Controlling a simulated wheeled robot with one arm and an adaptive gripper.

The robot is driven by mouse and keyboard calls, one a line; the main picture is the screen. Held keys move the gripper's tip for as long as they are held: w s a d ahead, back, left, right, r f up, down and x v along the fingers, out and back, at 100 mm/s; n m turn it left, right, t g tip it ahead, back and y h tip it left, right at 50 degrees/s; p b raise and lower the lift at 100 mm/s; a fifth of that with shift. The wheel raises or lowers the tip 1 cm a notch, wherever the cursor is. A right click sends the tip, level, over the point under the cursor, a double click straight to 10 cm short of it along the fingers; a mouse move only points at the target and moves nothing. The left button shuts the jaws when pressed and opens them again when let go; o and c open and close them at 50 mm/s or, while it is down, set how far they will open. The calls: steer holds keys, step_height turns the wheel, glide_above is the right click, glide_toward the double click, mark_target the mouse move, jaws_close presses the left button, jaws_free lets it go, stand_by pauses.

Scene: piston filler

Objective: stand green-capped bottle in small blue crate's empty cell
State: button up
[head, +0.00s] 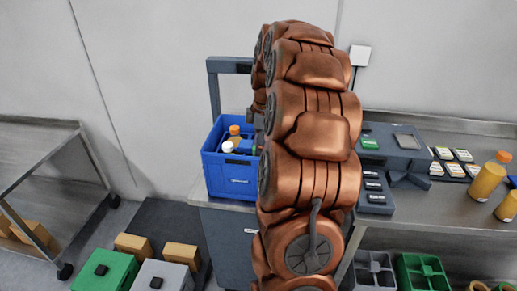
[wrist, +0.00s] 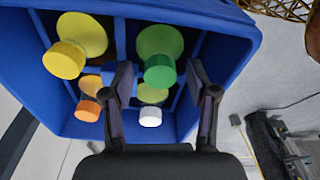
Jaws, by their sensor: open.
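The small blue crate (head: 226,181) stands on the bench end left of my arm; its rim (wrist: 225,15) also shows in the wrist view. In the wrist view the green-capped bottle (wrist: 160,70) is upright inside the crate, in the upper part of the picture. My gripper (wrist: 161,82) is open, with one finger on each side of the green cap's line of sight; contact is not visible. My arm hides the gripper and green cap in the head view. The cell floors are mostly hidden.
The crate also holds a yellow-capped bottle (wrist: 66,58), an orange-capped bottle (wrist: 88,108) and a white-capped bottle (wrist: 150,115). A grey device (head: 395,145) and orange-filled bottles (head: 487,180) stand on the bench at right. Green and grey boxes stand low in front.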

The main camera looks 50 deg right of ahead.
step_height(320, 180, up, 11)
steer(key=s+d+b, duration=0.1)
steer(key=b, duration=0.1)
steer(key=shift+b, duration=0.3)
steer(key=shift+a, duration=0.1)
steer(key=s+a+f+m+g, duration=0.1)
steer(key=s+a+f+m, duration=0.1)
steer(key=a, duration=0.9)
steer(key=s+a+f+m, duration=0.1)
steer(key=s+a+f, duration=0.1)
steer(key=a, duration=0.8)
steer(key=s+a+f+m+g, duration=0.1)
steer(key=s+a+f+m, duration=0.2)
steer(key=s, duration=0.6)
steer(key=s+a+f+m+h, duration=0.1)
steer(key=s+a+f+m, duration=0.2)
steer(key=s+a+f, duration=0.5)
steer(key=shift+s+a+f+g, duration=0.3)
steer(key=shift+s+a+g, duration=0.1)
steer(key=shift+s+a, duration=0.35)
steer(key=shift+d+r, duration=0.1)
